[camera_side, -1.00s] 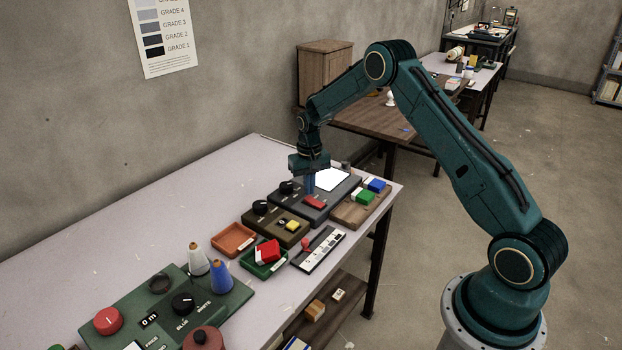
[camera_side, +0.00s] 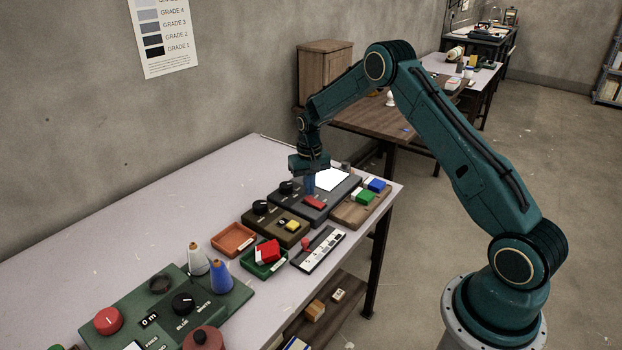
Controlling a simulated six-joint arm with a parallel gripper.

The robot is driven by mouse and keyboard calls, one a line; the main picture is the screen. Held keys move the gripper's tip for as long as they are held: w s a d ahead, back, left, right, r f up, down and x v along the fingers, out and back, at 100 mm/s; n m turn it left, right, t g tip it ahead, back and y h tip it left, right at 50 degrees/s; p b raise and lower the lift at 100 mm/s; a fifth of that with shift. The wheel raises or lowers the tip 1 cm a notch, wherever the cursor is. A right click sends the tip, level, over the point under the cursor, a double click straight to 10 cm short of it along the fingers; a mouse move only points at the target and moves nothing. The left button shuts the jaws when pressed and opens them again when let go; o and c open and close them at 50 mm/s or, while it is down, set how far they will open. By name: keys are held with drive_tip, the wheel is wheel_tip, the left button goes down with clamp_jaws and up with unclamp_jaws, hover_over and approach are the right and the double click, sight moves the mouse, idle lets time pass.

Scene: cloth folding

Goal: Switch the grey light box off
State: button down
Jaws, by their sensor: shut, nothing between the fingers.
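The grey light box (camera_side: 340,196) lies flat near the right end of the table. Its white panel (camera_side: 331,179) looks bright. A red switch (camera_side: 314,202) sits on its front part, and a black knob (camera_side: 287,188) on its left part. My gripper (camera_side: 309,190) points down over the box, between the knob and the red switch, with its blue fingers shut and empty. The fingertips are close to the box's top, just behind the switch. I cannot tell whether they touch it.
A wooden tray (camera_side: 345,216) with green and blue blocks lies right of the box. An olive box (camera_side: 263,230) with a knob and yellow button is at its left front. Orange (camera_side: 218,247) and green trays and a slider panel (camera_side: 331,241) lie nearer. The table's back left is clear.

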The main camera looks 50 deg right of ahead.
sight(310, 199)
drive_tip(key=shift+f, duration=0.95)
idle(0.8)
drive_tip(key=shift+r, duration=3.5)
drive_tip(key=shift+r, duration=0.1)
